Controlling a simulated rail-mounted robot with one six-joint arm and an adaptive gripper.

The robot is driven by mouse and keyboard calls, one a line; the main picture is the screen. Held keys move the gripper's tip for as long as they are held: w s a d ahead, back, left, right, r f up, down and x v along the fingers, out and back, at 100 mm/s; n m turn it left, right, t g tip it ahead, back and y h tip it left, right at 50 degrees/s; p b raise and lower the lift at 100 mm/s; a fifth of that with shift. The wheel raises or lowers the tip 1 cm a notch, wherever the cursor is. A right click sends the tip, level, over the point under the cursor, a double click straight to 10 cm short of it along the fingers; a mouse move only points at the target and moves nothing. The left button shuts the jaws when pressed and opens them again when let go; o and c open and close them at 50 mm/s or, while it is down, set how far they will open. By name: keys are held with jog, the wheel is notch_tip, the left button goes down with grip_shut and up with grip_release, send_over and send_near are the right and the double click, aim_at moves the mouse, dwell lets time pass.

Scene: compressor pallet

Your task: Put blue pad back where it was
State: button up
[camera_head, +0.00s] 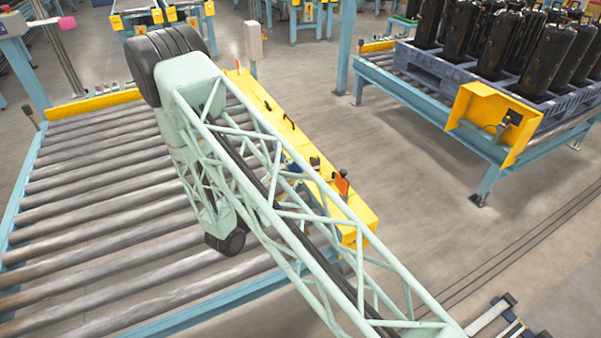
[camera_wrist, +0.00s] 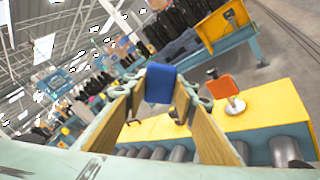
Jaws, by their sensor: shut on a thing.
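The blue pad (camera_wrist: 160,84) is between the two fingertips of my gripper (camera_wrist: 160,92) in the wrist view, and my gripper is shut on it. The pad appears just above the long yellow beam (camera_wrist: 262,110); whether it touches anything below is hidden. In the head view a small part of the blue pad (camera_head: 294,168) shows behind my arm's lattice, over the yellow beam (camera_head: 345,208). My gripper is hidden there by the arm.
An orange pad (camera_wrist: 223,87) on a small stand is right of my gripper; it also shows in the head view (camera_head: 341,184). A roller conveyor (camera_head: 100,210) lies beside the beam. A pallet (camera_head: 450,72) with black compressors stands at upper right. Open floor lies between.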

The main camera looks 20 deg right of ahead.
jog(key=r+n+t+y+p, duration=0.1)
jog(key=r+p, duration=0.3)
jog(key=r+n+t+y+p, duration=0.1)
jog(key=r+p, duration=0.2)
jog(key=r, duration=0.1)
jog(key=r+n+t+y+p, duration=0.1)
jog(key=r+p, duration=0.3)
jog(key=shift+w+d+r+p, duration=0.1)
jog(key=shift+w+d+p, duration=0.1)
jog(key=shift+d+p, duration=0.1)
jog(key=r+p, duration=0.1)
jog(key=r+y+p, duration=0.1)
jog(key=p, duration=0.1)
jog(key=r+n+t+y+p, duration=0.1)
jog(key=r, duration=0.1)
jog(key=shift+s+a, duration=0.25)
jog(key=shift+a, duration=0.15)
jog(key=shift+d, duration=0.1)
